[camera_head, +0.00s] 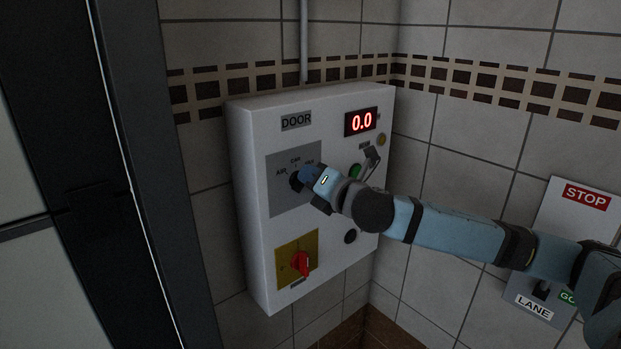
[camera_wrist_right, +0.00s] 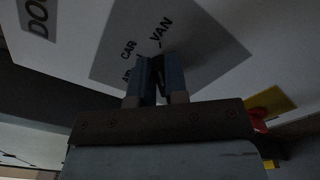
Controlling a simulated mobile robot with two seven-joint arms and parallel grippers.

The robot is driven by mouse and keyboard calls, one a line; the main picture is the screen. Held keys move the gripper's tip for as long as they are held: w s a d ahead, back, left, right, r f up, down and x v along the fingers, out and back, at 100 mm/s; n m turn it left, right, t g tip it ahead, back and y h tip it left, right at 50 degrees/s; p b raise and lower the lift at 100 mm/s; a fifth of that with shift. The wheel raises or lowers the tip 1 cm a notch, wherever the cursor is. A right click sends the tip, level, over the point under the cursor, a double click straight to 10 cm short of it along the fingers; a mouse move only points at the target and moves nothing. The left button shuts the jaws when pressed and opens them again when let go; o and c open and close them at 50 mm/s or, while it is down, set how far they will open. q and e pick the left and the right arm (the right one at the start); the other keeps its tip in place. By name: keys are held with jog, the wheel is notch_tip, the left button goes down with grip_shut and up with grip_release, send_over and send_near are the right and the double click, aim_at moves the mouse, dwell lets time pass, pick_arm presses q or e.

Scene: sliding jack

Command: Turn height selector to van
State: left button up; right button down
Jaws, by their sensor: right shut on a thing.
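The height selector is a dark knob (camera_head: 295,181) on a grey plate (camera_head: 283,202) marked AIR, CAR and VAN, on the white DOOR control box (camera_head: 250,195). My right gripper (camera_head: 304,180) reaches in from the right and is shut on the knob. In the right wrist view the two blue fingers (camera_wrist_right: 160,80) stand at the plate, with a dark sliver of the selector knob (camera_wrist_right: 160,82) between them. The fingers hide most of the knob, so I cannot tell exactly where it points. My left gripper is not in view.
The box also bears a red rotary switch (camera_head: 301,263) on a yellow plate, a red display (camera_head: 361,121) reading 0.0, a green button (camera_head: 355,171) and a dark round button (camera_head: 350,236). A STOP and LANE panel (camera_head: 555,230) is on the right wall, partly behind my arm.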

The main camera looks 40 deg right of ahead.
jog(key=shift+d+m, duration=0.1)
jog(key=shift+m, duration=0.5)
jog(key=c, duration=1.1)
grip_release()
jog(key=shift+c, duration=0.2)
jog(key=shift+f, duration=0.1)
jog(key=s+d+p, duration=0.1)
jog(key=s+p, duration=0.2)
jog(key=s, duration=1)
jog(key=shift+s+p, duration=0.3)
jog(key=shift+s, duration=0.05)
